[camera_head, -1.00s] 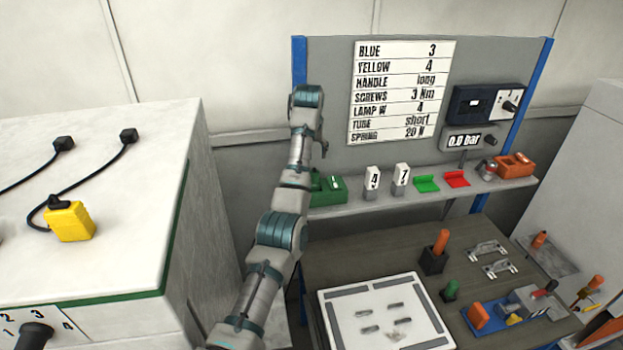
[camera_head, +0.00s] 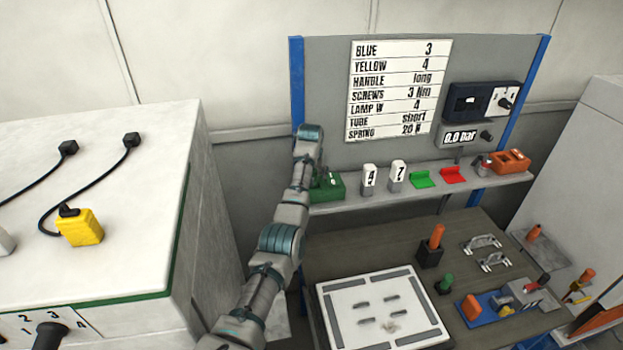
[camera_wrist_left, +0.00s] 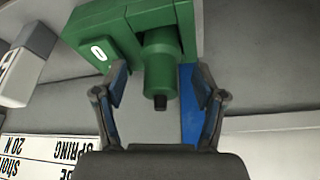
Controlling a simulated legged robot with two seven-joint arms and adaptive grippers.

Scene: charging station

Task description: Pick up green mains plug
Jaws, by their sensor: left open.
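The green mains plug (camera_wrist_left: 159,65) is a round green body with a dark tip, seated in a green holder (camera_wrist_left: 95,22) marked 0. In the left wrist view my left gripper (camera_wrist_left: 160,85) is open, with one finger on each side of the plug. Gaps show between the fingers and the plug. My right gripper is not in view.
The shelf (camera_head: 400,198) also carries white numbered blocks (camera_head: 383,177), a green piece, a red piece and an orange box (camera_head: 510,161). A blue post (camera_head: 297,80) stands close beside my left arm. A white cabinet with a yellow plug (camera_head: 80,228) is at the left.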

